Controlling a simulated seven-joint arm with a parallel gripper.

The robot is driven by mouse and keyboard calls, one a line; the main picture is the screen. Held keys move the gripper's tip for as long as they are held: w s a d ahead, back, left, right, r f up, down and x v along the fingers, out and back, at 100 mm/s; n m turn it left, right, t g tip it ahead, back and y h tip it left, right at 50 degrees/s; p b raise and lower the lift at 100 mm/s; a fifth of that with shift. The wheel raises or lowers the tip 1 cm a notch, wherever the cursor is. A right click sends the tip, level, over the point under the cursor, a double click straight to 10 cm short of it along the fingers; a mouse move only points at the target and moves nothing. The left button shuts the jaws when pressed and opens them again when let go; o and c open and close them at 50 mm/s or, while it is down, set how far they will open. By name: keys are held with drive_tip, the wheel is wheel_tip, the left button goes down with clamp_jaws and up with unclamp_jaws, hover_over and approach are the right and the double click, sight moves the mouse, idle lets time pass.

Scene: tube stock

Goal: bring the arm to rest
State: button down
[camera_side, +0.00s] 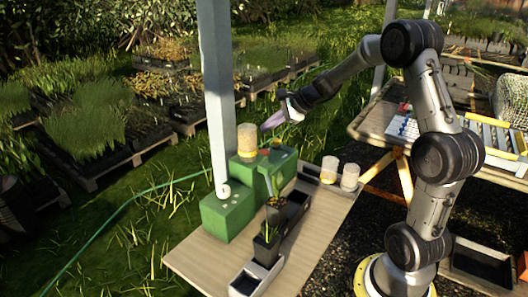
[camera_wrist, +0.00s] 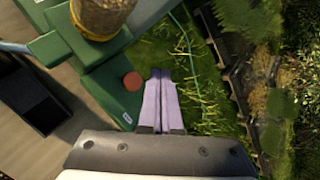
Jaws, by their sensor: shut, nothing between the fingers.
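My gripper (camera_side: 273,121) is up in the air above the wooden table (camera_side: 190,258), just right of the jar on the green machine. Its lilac fingers (camera_wrist: 162,100) lie together in the wrist view, with nothing between them. The green machine (camera_side: 228,213) stands on the table, and a tan-filled jar (camera_side: 247,139) sits on top of it. The jar also shows at the top of the wrist view (camera_wrist: 100,14). A red round button (camera_wrist: 132,81) is on the machine, left of my fingertips. The fingers look apart from the machine and the jar.
A dark tray (camera_side: 257,283) and black pots with a plant (camera_side: 268,240) stand along the table. Two pale jars (camera_side: 330,169) stand at its far right. A grey post (camera_side: 216,90) rises behind the machine. Grass and plant beds lie beyond.

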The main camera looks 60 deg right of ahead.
drive_tip(key=a+r+n+t+h, duration=0.2)
drive_tip(key=a+r+n+h, duration=0.1)
drive_tip(key=a+r+n, duration=0.4)
drive_tip(key=s+a+r+n+g+y, duration=0.1)
drive_tip(key=s+a+r+n+y, duration=0.1)
drive_tip(key=s+a+r+n, duration=0.35)
drive_tip(key=s+a+f+n+g, duration=0.1)
drive_tip(key=s+a+f+n, duration=0.2)
drive_tip(key=s, duration=0.4)
drive_tip(key=s+a+n+g, duration=0.2)
drive_tip(key=s+a+n, duration=0.1)
drive_tip(key=s+a, duration=0.3)
drive_tip(key=s+f+n, duration=0.2)
drive_tip(key=s+n, duration=0.1)
drive_tip(key=s, duration=0.3)
drive_tip(key=s+d+f+n+g+h, duration=0.1)
drive_tip(key=s+f+n, duration=0.1)
drive_tip(key=s, duration=0.3)
drive_tip(key=shift+s+d+n, duration=0.25)
drive_tip(key=shift+s+n, duration=0.15)
drive_tip(key=shift+n, duration=0.15)
